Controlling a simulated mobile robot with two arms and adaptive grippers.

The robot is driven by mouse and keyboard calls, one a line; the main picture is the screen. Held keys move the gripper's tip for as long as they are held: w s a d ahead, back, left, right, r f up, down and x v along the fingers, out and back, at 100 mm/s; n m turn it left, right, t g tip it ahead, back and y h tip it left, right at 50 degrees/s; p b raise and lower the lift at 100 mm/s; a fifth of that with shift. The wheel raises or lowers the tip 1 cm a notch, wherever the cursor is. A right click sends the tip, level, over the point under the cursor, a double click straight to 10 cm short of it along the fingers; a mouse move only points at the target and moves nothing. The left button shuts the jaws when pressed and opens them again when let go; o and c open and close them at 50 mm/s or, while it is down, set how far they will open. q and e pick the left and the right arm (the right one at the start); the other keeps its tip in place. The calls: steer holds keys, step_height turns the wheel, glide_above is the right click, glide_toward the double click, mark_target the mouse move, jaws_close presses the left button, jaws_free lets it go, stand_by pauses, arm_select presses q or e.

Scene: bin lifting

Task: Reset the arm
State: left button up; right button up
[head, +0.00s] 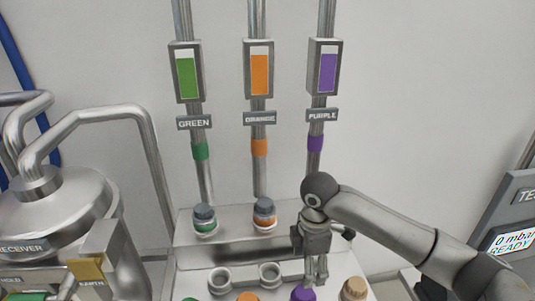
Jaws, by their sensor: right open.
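My right arm comes in from the right edge and bends down at a dark round joint. My right gripper (315,282) points down at the front of the light stand, with its fingers open. A purple-topped item (303,294) is just below and left of the fingertips at the bottom edge. I cannot tell whether the fingers touch it, but they are not closed around it. My left gripper is not in view.
Green (205,220) and orange (264,213) jars with grey caps stand on the back ledge under labelled pipes. Two empty round holders (220,280) (270,275) are left of my gripper. A metal receiver vessel (60,220) fills the left; a readout panel (510,240) is at right.

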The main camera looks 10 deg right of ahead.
steer(key=s+a+f+m+t+y, duration=0.2)
steer(key=s+a+f+m+y, duration=0.3)
steer(key=s+a+f, duration=0.55)
steer(key=s+d+f+m+t+h, duration=0.15)
steer(key=s+d+m+h, duration=0.35)
steer(key=s+d+m, duration=0.8)
steer(key=s+d+f+n+g+b, duration=0.1)
steer(key=d+f+b, duration=0.1)
steer(key=f, duration=1.3)
steer(key=s+d+f+n+b, duration=0.1)
steer(key=s+f+b, duration=0.1)
steer(key=f, duration=1.3)
steer(key=s+d+f+g+b, duration=0.1)
steer(key=s+d+f+b, duration=0.2)
steer(key=s+f, duration=1.3)
step_height(320, 180, down, 3)
steer(key=shift+s+f+b, duration=0.2)
steer(key=shift+s+b, duration=0.1)
